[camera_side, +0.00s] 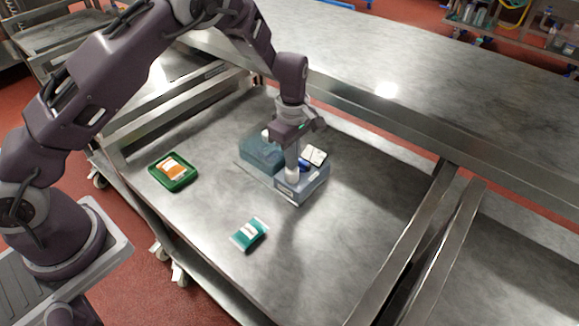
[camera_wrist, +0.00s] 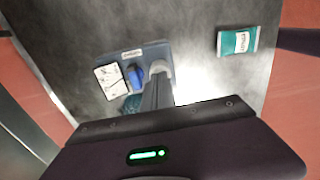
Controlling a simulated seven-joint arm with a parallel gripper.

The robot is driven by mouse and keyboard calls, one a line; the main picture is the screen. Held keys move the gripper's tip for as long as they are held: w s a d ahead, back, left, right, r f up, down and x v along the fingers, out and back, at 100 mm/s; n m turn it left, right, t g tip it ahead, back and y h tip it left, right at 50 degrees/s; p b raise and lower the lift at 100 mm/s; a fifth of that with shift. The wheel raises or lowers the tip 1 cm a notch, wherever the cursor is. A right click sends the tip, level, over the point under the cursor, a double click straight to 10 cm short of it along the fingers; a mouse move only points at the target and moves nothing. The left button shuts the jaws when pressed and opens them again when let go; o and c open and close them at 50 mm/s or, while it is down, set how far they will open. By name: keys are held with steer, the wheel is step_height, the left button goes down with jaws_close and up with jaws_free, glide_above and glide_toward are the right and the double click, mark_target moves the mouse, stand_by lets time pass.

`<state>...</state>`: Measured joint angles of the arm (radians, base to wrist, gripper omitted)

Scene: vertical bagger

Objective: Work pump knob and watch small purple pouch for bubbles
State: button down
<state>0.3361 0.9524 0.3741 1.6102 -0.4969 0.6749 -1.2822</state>
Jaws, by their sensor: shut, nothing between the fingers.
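The bagger unit is a blue-grey base (camera_side: 306,188) with a translucent blue tank (camera_side: 262,153) beside it. A pale upright knob-like part (camera_side: 292,175) stands at the front of the base, and it also shows in the wrist view (camera_wrist: 161,67). My gripper (camera_side: 291,167) points down, shut and empty, with its tips at the top of this part; I cannot tell whether they touch. A blue part (camera_side: 304,165) sits beside it, clearer in the wrist view (camera_wrist: 134,77). No purple pouch is visible; the tank is mostly hidden in the wrist view. I see no bubbles.
A green tray (camera_side: 160,180) with an orange pouch (camera_side: 173,169) lies at left. A teal pouch (camera_side: 249,234) lies on the metal table in front. A white printed card (camera_side: 314,155) is by the base. A raised steel shelf edge runs behind; the table's right side is clear.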

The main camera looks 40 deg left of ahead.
steer(key=shift+f, duration=0.1)
stand_by(0.3)
stand_by(1.2)
steer(key=shift+f, duration=1)
steer(key=shift+r, duration=1.15)
steer(key=shift+f, duration=0.15)
stand_by(0.5)
steer(key=shift+r, duration=0.95)
